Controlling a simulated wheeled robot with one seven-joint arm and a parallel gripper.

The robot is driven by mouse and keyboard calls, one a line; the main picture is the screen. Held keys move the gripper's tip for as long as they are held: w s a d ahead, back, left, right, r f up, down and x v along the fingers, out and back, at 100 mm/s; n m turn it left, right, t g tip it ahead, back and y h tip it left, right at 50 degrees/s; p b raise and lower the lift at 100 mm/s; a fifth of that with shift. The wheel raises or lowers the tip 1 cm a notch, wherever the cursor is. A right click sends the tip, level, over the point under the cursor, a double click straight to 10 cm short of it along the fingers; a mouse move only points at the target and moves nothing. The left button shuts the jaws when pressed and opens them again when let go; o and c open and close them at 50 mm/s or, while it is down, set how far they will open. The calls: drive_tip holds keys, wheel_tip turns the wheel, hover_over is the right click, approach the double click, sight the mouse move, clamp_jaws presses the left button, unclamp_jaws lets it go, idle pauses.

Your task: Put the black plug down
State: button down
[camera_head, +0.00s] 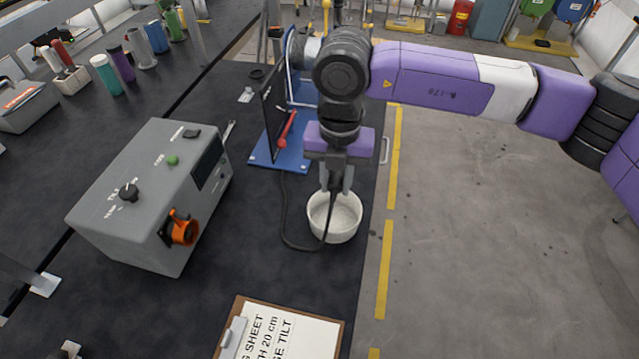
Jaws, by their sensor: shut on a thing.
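My gripper (338,188) points straight down over a white round bowl (335,232) near the right edge of the black table. Its fingers are shut on the black plug (333,190), which is mostly hidden between them. A black cable (285,225) hangs from the plug, passes over the bowl and loops left on the table to the blue-based stand. Whether the plug touches the bowl cannot be told.
A grey control box (150,205) with an orange socket (183,231) stands left. Behind the bowl is a blue base (270,158) with a dark upright panel and red handle (287,130). A clipboard (285,330) lies in front. Bare table (230,265) separates box and bowl.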

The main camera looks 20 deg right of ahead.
drive_tip(key=shift+w+d+f+m, duration=0.1)
drive_tip(key=shift+d+m, duration=0.05)
drive_tip(key=shift+m, duration=0.15)
drive_tip(key=shift+f+b, duration=0.35)
drive_tip(key=shift+f, duration=0.1)
drive_tip(key=b, duration=0.5)
approach(333, 224)
drive_tip(key=shift+f, duration=2.65)
drive_tip(key=c, duration=1.1)
unclamp_jaws()
drive_tip(key=shift+o, duration=0.2)
drive_tip(key=shift+r, duration=0.15)
